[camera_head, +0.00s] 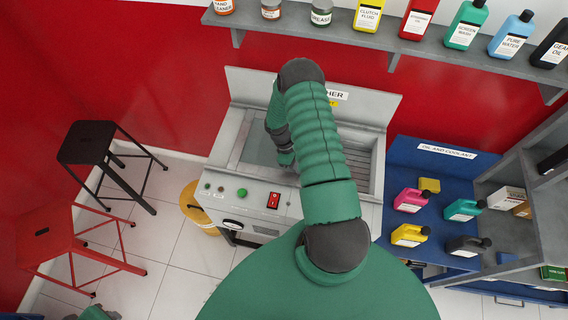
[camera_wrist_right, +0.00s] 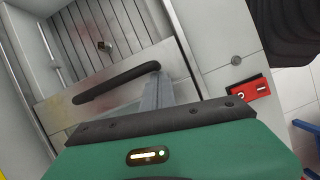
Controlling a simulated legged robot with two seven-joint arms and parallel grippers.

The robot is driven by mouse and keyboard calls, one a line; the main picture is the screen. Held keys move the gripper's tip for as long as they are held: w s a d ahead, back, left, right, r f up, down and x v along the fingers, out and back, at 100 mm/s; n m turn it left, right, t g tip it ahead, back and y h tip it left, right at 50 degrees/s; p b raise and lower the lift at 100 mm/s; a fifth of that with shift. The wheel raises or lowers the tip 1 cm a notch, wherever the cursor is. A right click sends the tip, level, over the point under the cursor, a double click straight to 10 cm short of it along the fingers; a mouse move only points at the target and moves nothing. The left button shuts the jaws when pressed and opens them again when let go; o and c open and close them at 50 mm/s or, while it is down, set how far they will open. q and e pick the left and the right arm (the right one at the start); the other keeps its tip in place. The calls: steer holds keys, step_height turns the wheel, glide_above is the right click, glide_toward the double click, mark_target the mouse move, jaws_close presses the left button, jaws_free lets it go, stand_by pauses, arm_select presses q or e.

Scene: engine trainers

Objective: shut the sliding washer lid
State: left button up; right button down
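The grey parts washer (camera_head: 226,155) stands against the red wall, with my right arm reaching across its middle. Left of the arm a smooth grey-blue area shows in its top; right of it is a slatted area. In the right wrist view, the metal sliding lid (camera_wrist_right: 110,108) carries a black bar handle (camera_wrist_right: 118,82). My right gripper (camera_wrist_right: 170,80) is over the lid, its fingers close together at the handle's right end. They look shut beside the handle; contact is unclear. In the head view my right arm hides the gripper and handle.
The washer front has a red switch (camera_head: 273,200) and a green button (camera_head: 242,192). A black stool (camera_head: 88,142) and red stool (camera_head: 48,238) stand left, a yellow bucket (camera_head: 196,207) in front. A blue bench (camera_head: 410,160) with bottles is right; a loaded shelf (camera_head: 300,27) hangs above.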

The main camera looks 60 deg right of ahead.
steer(key=s+d, duration=0.5)
steer(key=s, duration=0.6)
steer(key=s+d+b, duration=0.1)
steer(key=s+d, duration=0.4)
steer(key=s, duration=0.7)
steer(key=shift+s, duration=0.3)
